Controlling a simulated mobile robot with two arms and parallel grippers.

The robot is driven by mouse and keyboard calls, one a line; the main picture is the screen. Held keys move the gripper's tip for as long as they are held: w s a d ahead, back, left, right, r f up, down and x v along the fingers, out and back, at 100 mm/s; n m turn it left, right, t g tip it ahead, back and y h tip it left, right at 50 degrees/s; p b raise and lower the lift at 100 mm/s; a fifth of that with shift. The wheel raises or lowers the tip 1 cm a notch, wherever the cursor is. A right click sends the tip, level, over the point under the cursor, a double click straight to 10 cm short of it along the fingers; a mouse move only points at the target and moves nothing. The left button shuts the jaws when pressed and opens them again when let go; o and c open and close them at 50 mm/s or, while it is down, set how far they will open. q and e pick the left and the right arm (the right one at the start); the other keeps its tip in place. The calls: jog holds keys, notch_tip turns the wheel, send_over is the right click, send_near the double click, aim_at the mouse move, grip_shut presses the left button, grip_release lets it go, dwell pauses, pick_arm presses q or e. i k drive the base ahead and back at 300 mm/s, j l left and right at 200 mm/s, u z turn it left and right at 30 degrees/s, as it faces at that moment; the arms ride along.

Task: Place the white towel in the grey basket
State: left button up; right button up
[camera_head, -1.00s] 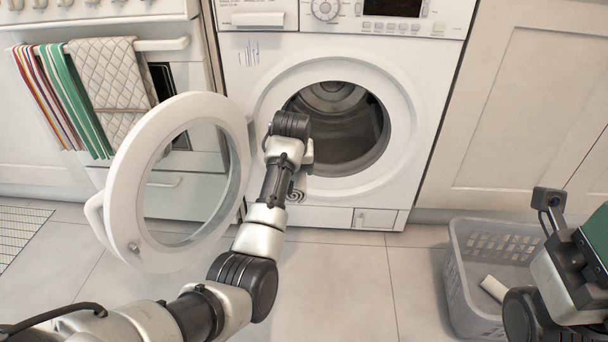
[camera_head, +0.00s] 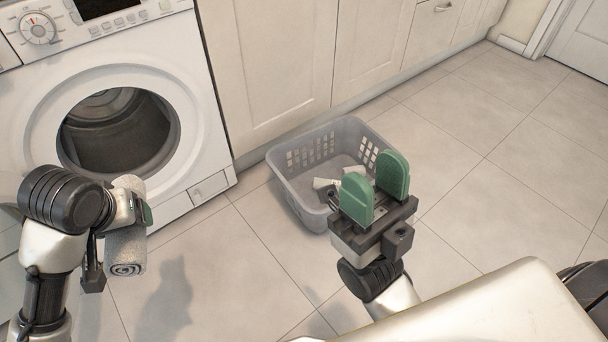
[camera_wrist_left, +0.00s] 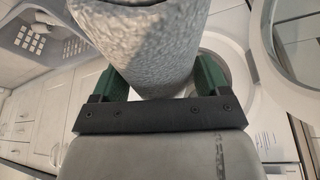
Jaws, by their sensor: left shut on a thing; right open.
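A rolled towel, white to light grey (camera_head: 126,250), hangs in my left gripper (camera_head: 142,210) in front of the washer. In the left wrist view the towel (camera_wrist_left: 145,45) fills the space between the green fingers of the gripper (camera_wrist_left: 155,85). The grey basket (camera_head: 300,199) stands on the floor right of the washer, with small white rolled items (camera_head: 326,183) inside. My right gripper (camera_head: 376,190) is open and empty, with green fingers apart, in front of the basket's right side and hiding part of it.
The washer (camera_head: 205,130) stands at the left with its drum opening (camera_head: 118,132) uncovered. White cabinets (camera_head: 275,70) line the wall behind the basket. The tiled floor (camera_head: 520,180) is clear to the right and between washer and basket.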

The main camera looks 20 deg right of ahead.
aim_at(315, 206)
jog(key=i+z, duration=0.1)
jog(key=z, duration=0.3)
jog(key=i+z, duration=0.1)
jog(key=z, duration=0.7)
jog(key=i+j+z, duration=0.15)
jog(key=z, duration=0.3)
jog(key=i+j, duration=0.3)
jog(key=j, duration=0.15)
jog(key=i+j, duration=0.3)
jog(key=j, duration=0.1)
